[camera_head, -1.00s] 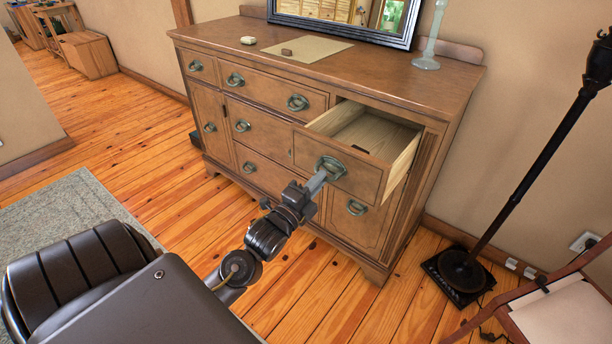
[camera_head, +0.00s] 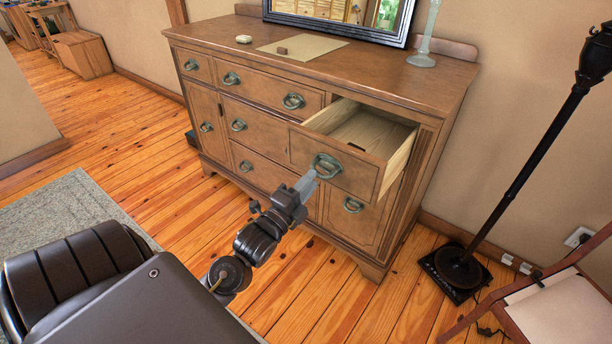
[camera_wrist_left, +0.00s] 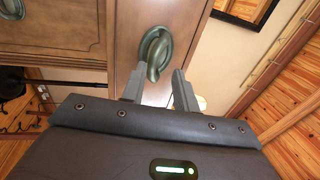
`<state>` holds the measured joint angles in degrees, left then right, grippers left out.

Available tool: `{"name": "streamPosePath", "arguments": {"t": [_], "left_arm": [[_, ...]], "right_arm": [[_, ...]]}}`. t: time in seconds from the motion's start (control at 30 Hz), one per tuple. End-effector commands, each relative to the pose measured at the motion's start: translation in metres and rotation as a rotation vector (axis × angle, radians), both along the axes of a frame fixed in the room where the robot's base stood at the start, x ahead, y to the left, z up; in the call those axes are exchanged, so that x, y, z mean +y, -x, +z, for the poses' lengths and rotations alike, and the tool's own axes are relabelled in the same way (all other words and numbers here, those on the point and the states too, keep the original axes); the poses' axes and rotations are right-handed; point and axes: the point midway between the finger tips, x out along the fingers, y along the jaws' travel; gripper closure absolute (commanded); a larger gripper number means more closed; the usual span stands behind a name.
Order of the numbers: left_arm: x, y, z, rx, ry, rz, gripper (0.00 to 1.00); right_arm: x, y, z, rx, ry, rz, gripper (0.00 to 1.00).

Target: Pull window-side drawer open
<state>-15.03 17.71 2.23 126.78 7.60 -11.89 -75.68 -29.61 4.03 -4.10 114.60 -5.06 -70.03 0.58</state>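The dresser's upper right drawer (camera_head: 333,166) stands pulled out, its pale wooden inside showing in the head view. Its front carries a greenish metal ring handle (camera_head: 327,166). My left gripper (camera_head: 307,183) is just in front of and below this handle, apart from it. In the left wrist view the two fingers of the gripper (camera_wrist_left: 158,88) are spread with nothing held between them, and the handle (camera_wrist_left: 155,52) shows just beyond the tips. My right gripper is not in view.
The wooden dresser (camera_head: 262,135) has other shut drawers and doors. On its top are a mat (camera_head: 303,48), a mirror (camera_head: 345,22) and a glass candlestick (camera_head: 426,45). A black floor lamp (camera_head: 525,160) stands at right, beside a chair (camera_head: 560,310).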

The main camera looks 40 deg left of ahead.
Motion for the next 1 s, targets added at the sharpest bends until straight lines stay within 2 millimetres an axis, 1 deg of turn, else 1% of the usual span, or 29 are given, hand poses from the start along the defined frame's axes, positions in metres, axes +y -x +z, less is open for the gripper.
{"name": "streamPosePath", "arguments": {"t": [0.03,0.2,0.3,0.4,0.57,0.8,0.83,0.87,0.9,0.97,1.0], "left_arm": [[0.0,0.011,-0.003,0.003,0.001,0.0,0.7],[-0.001,0.046,-0.01,0.003,0.001,0.002,0.7],[-0.001,0.063,-0.013,0.002,0.001,0.001,0.7],[-0.001,0.075,-0.014,0.0,0.001,0.001,0.7],[-0.001,0.084,-0.015,-0.003,0.001,0.001,0.7],[0.001,0.083,-0.017,-0.001,0.004,0.001,0.7],[0.002,0.083,-0.017,-0.001,0.004,0.001,0.71],[0.002,0.083,-0.017,-0.001,0.005,0.001,0.75],[0.002,0.082,-0.015,-0.002,0.006,0.001,0.79],[0.003,0.08,-0.007,-0.008,0.005,0.0,0.79],[0.005,0.078,0.001,-0.015,0.0,0.0,0.79]], "right_arm": [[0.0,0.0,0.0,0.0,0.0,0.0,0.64],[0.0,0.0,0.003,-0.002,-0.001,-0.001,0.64],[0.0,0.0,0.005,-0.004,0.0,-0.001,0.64],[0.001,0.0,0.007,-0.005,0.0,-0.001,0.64],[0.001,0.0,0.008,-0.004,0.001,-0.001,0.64],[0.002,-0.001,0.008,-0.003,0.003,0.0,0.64],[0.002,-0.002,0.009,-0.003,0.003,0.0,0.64],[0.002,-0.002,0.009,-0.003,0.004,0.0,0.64],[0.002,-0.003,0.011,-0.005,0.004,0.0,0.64],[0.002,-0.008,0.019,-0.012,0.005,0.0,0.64],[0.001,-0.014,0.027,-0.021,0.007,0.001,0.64]]}}
